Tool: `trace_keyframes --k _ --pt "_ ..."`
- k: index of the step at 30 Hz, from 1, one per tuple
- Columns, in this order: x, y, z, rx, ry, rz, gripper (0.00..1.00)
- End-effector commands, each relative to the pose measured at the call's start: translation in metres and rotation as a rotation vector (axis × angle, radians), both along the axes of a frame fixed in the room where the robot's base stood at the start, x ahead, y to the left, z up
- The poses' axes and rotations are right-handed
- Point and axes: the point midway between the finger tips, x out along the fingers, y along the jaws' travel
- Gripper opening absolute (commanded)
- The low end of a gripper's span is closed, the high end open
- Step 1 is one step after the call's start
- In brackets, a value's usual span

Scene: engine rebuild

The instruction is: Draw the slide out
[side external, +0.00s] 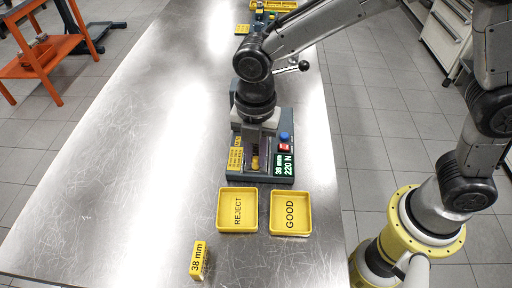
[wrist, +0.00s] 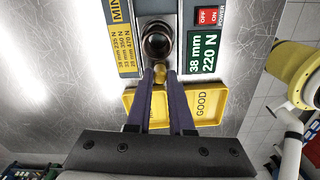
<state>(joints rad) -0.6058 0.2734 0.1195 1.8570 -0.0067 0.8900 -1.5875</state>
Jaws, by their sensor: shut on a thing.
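The spring tester (side external: 232,177) stands on the metal bench, with a display (side external: 284,165) reading 38 mm 220 N. In the wrist view, the slide's yellow knob (wrist: 159,73) sits at the front of the tester's channel. My gripper (wrist: 160,80) is shut on this knob, its purple fingers on either side of it. Behind the knob, a dark round coil or ring (wrist: 157,42) sits in the channel. In the side view, my wrist stands over the tester and hides much of the channel. How far out the slide stands is hard to tell.
Yellow trays marked REJECT (side external: 237,229) and GOOD (side external: 291,232) stand close in front of the tester. A yellow 38 mm block (side external: 198,261) stands at the front left. A black-knobbed lever (side external: 303,66) sticks out at right. The bench's left side is clear.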

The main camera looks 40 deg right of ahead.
Motion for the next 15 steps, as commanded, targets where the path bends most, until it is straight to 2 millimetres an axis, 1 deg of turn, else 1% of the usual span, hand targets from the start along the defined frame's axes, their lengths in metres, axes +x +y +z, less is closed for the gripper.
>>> trace_keyframes --k 1,2,3,7,15 --pt "-0.0033 0.0040 0.0010 0.008 0.006 0.000 0.00" --pt "-0.0034 0.0041 0.0010 0.008 0.006 0.001 0.00" --pt "-0.0034 0.0041 0.0010 0.008 0.006 0.001 0.28" --pt "-0.0028 0.0033 0.0007 0.006 0.006 0.001 0.51" --pt "-0.0021 0.0022 0.0003 0.004 0.004 0.001 0.51"
